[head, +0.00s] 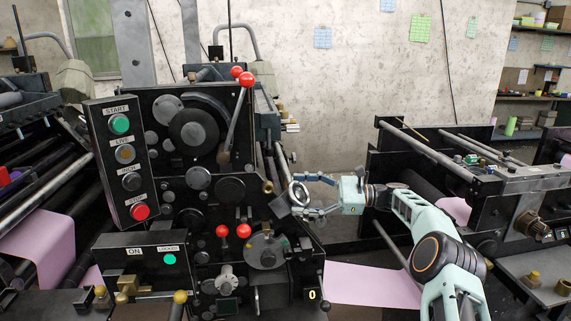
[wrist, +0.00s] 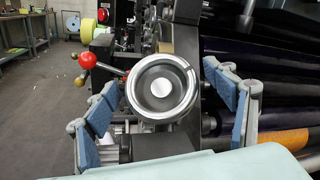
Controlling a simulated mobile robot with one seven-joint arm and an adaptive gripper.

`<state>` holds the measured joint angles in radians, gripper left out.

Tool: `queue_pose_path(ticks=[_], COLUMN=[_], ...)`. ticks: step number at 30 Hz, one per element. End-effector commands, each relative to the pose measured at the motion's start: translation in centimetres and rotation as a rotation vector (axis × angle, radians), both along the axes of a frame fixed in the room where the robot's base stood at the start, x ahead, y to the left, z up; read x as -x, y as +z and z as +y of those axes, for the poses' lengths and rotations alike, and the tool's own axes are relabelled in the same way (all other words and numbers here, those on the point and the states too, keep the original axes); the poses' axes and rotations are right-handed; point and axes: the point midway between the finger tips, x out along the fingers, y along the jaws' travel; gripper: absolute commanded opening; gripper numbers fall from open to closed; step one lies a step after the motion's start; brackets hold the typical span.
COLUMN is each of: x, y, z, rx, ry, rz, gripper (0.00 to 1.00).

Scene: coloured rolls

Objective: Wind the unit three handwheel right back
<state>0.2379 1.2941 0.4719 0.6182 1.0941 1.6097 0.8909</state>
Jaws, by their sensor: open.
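A silver-rimmed handwheel (wrist: 162,88) with a pale hub faces the wrist camera, in the middle of that view. It also shows edge-on in the head view (head: 297,192), on the right side of the black press unit (head: 205,150). My gripper (head: 305,194) is open in front of it, coming from the right. In the wrist view its blue-padded fingers stand left and right of the wheel, and a gap shows between the pads and the rim. I cannot tell how far the fingertips reach past the rim. No unit number is readable.
Red-knobbed levers (head: 246,79) stand on the press face beside a control panel (head: 118,160) with START and STOP buttons. Another black unit (head: 460,190) stands at the right. Pink sheet (head: 372,287) runs between the units, below my arm. Rollers (wrist: 262,80) lie right of the wheel.

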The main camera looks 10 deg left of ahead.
Motion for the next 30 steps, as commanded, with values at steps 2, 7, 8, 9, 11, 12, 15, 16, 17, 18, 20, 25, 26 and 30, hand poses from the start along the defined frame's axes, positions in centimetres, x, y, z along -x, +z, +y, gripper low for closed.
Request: queue_pose_path(ticks=[2, 7, 8, 9, 11, 12, 15, 16, 17, 18, 20, 25, 26, 30], x=[0.04, 0.06, 0.04, 0.05, 0.04, 0.06, 0.08, 0.06, 0.06, 0.08, 0.05, 0.08, 0.08, 0.09], y=[-0.06, -0.1, -0.07, -0.07, -0.07, -0.03, 0.03, 0.01, 0.02, 0.11, 0.09, 0.19, 0.18, 0.24], z=[-0.04, -0.03, -0.03, -0.06, -0.07, -0.06, -0.01, -0.02, -0.02, -0.03, -0.04, 0.01, 0.0, -0.01], rx=[-0.004, -0.018, -0.02, -0.025, -0.03, -0.035, -0.046, -0.05, -0.052, -0.059, -0.065, -0.087, -0.091, -0.112], ry=[-0.016, -0.056, -0.064, -0.074, -0.092, -0.104, -0.134, -0.145, -0.154, -0.168, -0.191, -0.255, -0.268, -0.328], rz=[0.017, 0.058, 0.066, 0.077, 0.095, 0.107, 0.138, 0.148, 0.158, 0.173, 0.195, 0.261, 0.275, 0.336], gripper=[0.77, 0.77, 0.77, 0.77, 0.77, 0.77, 0.77, 0.77, 0.77, 0.77, 0.77, 0.77, 0.77, 0.77])
